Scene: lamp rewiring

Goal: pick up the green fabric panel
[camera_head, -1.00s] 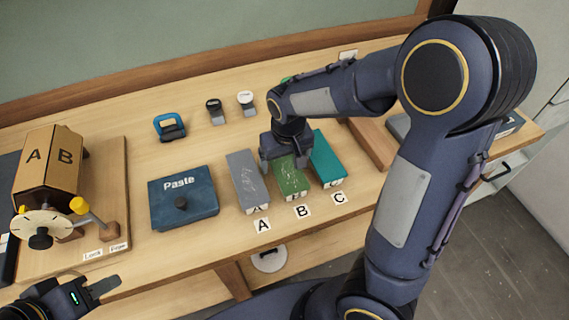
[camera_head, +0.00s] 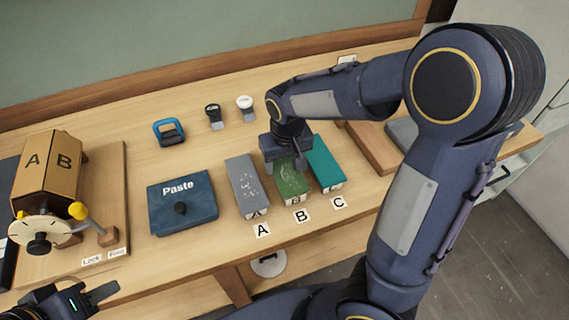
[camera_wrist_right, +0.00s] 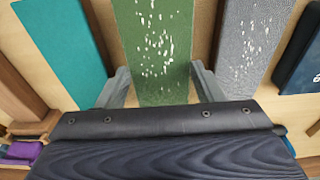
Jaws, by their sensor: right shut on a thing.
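The green fabric panel (camera_head: 292,183) lies flat at B on the table, between the grey panel (camera_head: 243,180) at A and the teal panel (camera_head: 325,164) at C. It has white specks, and it also shows in the right wrist view (camera_wrist_right: 155,35). My right gripper (camera_head: 285,162) is over its far part, with a finger on each side, shut on it. In the right wrist view the fingers (camera_wrist_right: 158,88) flank the panel's edges.
A blue Paste box (camera_head: 182,215) stands left of the panels. A lamp form (camera_head: 45,175) marked A and B stands on a wooden board at the left. A blue-handled tool (camera_head: 169,131) and two small tools lie behind. Wooden blocks (camera_head: 372,148) lie right of the teal panel.

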